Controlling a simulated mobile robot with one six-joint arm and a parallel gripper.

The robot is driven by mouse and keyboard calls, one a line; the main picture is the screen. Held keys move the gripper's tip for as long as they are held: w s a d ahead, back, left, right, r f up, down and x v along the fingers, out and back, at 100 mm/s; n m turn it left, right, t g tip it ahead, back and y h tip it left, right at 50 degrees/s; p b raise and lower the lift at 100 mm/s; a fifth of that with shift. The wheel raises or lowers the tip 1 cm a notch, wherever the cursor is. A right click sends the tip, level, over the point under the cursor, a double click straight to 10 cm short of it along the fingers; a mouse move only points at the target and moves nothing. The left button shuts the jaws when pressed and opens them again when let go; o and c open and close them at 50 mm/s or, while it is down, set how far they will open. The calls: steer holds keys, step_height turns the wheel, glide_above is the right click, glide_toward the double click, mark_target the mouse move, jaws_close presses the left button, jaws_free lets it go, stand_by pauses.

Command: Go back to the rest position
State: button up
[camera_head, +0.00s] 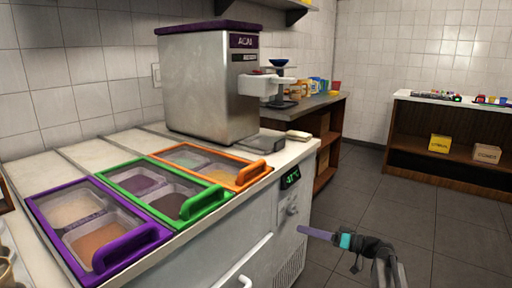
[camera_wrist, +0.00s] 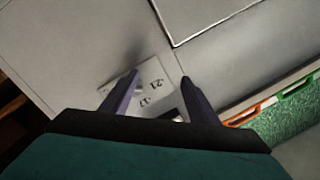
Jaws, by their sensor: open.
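My gripper (camera_head: 304,231) is in the lower right of the head view, its purple fingers pointing left toward the front of the counter. It hangs in front of the cabinet, right of the round control knob (camera_head: 292,211). In the wrist view my gripper (camera_wrist: 160,82) shows two purple fingers spread apart with nothing held between them. A light panel with numbers (camera_wrist: 148,88) lies beyond the fingers. How far the fingers are from the cabinet front is hard to tell.
The counter holds purple (camera_head: 138,240), green (camera_head: 205,200) and orange (camera_head: 252,174) framed topping lids, all closed. A steel acai machine (camera_head: 208,88) stands behind. A shelf unit with yellow box (camera_head: 439,144) is at right. The grey floor (camera_head: 425,215) between is clear.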

steer(key=s+a+f+g+h+p, duration=0.2)
steer(key=s+a+f+g+p, duration=0.2)
steer(key=s+a+f+p, duration=0.55)
steer(key=s+a+f+m+g+h+p, duration=0.1)
steer(key=s+a+f+g+h+p, duration=0.35)
steer(key=s+p, duration=0.8)
steer(key=s+d+f+g+h+p, duration=0.1)
steer(key=s+f+g, duration=0.15)
steer(key=s, duration=0.45)
steer(key=s+d+f+m+g+h+p, duration=0.1)
steer(key=s+f+h, duration=0.15)
steer(key=s, duration=0.35)
steer(key=s+d+f+g+h+p, duration=0.1)
steer(key=s+f+p, duration=0.15)
steer(key=s, duration=0.45)
steer(key=s+d+f+m+h, duration=0.2)
steer(key=s+d+m+h, duration=0.1)
steer(key=d, duration=0.6)
steer(key=shift+s+d+g+h+b, duration=0.2)
steer(key=shift+s+g+h+b, duration=0.15)
steer(key=shift+h, duration=0.45)
